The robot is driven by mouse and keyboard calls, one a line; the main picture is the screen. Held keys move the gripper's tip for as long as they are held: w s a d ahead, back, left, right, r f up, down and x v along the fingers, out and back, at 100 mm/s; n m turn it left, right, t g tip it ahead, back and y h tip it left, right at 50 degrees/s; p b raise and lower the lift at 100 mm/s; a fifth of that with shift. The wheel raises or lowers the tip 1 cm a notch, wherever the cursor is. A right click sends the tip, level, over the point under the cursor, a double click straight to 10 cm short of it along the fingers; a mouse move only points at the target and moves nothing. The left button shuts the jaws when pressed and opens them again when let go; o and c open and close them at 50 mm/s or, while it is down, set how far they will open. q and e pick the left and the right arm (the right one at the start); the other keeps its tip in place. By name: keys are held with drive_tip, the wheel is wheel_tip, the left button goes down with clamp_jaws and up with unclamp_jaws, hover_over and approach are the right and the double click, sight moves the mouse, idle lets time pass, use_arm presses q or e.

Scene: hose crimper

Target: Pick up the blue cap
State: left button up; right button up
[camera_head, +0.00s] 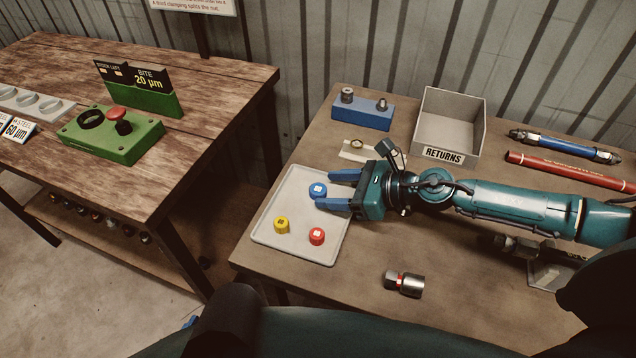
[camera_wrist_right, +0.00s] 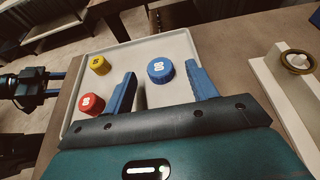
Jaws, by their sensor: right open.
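The blue cap (camera_head: 318,190) sits on a pale tray (camera_head: 268,228) with a yellow cap (camera_head: 281,225) and a red cap (camera_head: 317,236). My right gripper (camera_head: 325,189) is open, its two blue fingers pointing left toward the blue cap. In the right wrist view the blue cap (camera_wrist_right: 160,70) shows between the fingertips, with a gap on both sides. The yellow cap (camera_wrist_right: 100,65) and red cap (camera_wrist_right: 91,104) lie left of the fingers there. My left gripper (camera_wrist_right: 58,84) shows at the left edge of the wrist view, small and dark, its opening unclear.
A blue block (camera_head: 362,113) with metal fittings, a grey RETURNS bin (camera_head: 450,108) and hoses (camera_head: 568,170) stand behind the right arm. A metal fitting (camera_head: 404,284) lies in front. A green button box (camera_head: 112,135) sits on the left wooden table (camera_head: 190,95).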

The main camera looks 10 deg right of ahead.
drive_tip(key=shift+x, duration=0.9)
drive_tip(key=shift+f, duration=0.1)
drive_tip(key=c, duration=1)
drive_tip(key=shift+c, duration=0.2)
